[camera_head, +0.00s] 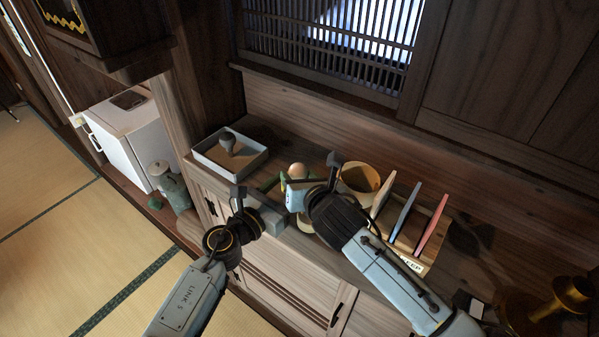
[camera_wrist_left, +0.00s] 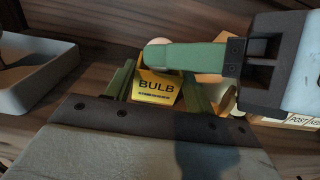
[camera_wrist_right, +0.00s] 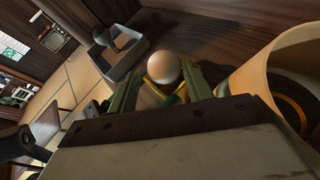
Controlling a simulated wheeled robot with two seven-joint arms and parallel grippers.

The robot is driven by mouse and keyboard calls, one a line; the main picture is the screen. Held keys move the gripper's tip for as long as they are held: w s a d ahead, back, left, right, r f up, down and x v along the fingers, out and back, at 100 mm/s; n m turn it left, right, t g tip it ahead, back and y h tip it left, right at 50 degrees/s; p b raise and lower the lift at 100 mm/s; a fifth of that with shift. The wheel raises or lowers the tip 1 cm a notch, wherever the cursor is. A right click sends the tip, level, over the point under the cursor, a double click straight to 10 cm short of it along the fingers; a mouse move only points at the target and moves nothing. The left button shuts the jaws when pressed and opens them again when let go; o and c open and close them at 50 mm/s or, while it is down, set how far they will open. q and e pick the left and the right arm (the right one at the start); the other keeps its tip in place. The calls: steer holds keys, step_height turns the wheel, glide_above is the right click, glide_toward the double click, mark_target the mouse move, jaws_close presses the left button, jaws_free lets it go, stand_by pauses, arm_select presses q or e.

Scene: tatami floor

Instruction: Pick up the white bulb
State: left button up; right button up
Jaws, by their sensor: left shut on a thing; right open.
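The white bulb (camera_head: 297,171) shows as a pale round top just beyond my right gripper (camera_head: 306,184). In the right wrist view the bulb (camera_wrist_right: 163,67) stands between the open green fingers, with yellow box edges below it. In the left wrist view a yellow box marked BULB (camera_wrist_left: 157,88) is held between the fingers of my left gripper (camera_wrist_left: 158,92). The bulb (camera_wrist_left: 157,43) shows above this box, partly hidden by a right finger. In the head view my left gripper (camera_head: 270,186) is low at the box's left. I cannot tell whether the right fingers touch the bulb.
A pale tray (camera_head: 203,160) with a dark-knobbed object (camera_head: 228,145) stands left on the wooden counter. A round tan container (camera_head: 361,178) and a rack with upright coloured panels (camera_head: 404,212) stand close on the right. The wall rises behind.

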arm_select(q)
steer(key=shift+d+r, duration=0.1)
steer(key=shift+r, duration=0.1)
arm_select(e)
steer(key=shift+w+d+f, duration=0.45)
steer(key=shift+w+d, duration=0.05)
steer(key=shift+d, duration=0.05)
steer(key=shift+c, duration=0.3)
steer(key=c, duration=0.5)
steer(key=shift+o, duration=0.2)
arm_select(q)
steer(key=shift+w+d+f, duration=0.2)
steer(key=shift+w+f, duration=0.05)
steer(key=shift+w, duration=0.15)
steer(key=shift+a, duration=0.15)
arm_select(e)
step_height(320, 180, up, 10)
steer(key=shift+w, duration=0.25)
steer(key=shift+a, duration=0.1)
